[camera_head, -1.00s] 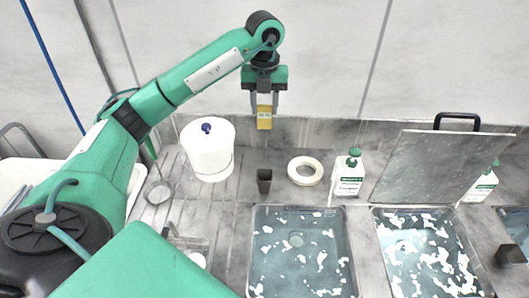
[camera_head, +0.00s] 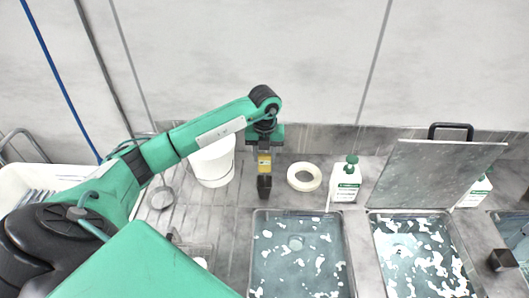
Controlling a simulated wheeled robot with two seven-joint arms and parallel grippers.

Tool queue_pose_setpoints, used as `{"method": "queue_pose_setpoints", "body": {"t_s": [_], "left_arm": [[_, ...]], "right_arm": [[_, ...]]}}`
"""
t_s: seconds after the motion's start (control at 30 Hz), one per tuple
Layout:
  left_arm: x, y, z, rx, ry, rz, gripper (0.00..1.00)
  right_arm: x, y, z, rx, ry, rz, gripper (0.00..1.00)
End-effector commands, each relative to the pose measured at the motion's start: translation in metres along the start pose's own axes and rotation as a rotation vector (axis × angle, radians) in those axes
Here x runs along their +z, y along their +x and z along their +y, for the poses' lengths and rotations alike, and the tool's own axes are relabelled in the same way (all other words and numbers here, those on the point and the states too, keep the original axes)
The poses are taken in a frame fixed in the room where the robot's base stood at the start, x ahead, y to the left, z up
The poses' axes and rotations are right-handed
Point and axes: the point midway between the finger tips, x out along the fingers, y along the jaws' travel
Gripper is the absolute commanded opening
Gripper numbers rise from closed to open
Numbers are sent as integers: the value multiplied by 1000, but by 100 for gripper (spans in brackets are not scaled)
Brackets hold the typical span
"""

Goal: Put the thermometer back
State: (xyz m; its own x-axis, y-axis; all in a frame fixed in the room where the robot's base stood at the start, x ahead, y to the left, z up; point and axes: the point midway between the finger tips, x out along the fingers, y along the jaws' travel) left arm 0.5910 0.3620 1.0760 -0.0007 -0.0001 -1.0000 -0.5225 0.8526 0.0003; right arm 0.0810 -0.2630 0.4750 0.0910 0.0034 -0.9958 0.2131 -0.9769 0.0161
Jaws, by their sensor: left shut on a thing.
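The thermometer (camera_head: 264,164), a small yellow block-shaped thing, is held upright in my left gripper (camera_head: 264,157). My left gripper points down and is shut on it. A dark holder (camera_head: 264,187) stands on the counter directly below the thermometer. In this view the thermometer's lower end meets or overlaps the holder's top; I cannot tell whether it is inside. My right gripper is not in view.
A white bucket (camera_head: 212,168) stands close left of the gripper, partly behind my arm. A white ring (camera_head: 304,177) and a white bottle with a green cap (camera_head: 345,184) are to the right.

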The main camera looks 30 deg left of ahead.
Motion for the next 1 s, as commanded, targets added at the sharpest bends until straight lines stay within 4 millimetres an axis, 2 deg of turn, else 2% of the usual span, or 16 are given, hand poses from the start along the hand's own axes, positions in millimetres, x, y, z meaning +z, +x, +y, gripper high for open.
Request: {"method": "queue_pose_setpoints", "body": {"t_s": [0.37,0.4,0.5,0.87,1.0], "left_arm": [[0,9,0,0,0,-1,21],[0,9,0,0,0,-1,40],[0,8,0,0,0,-1,59],[0,4,0,0,0,-1,60],[1,-9,0,-3,0,-5,60]], "right_arm": [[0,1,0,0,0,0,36],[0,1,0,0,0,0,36],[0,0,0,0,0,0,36],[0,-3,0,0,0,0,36],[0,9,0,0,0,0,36]]}}
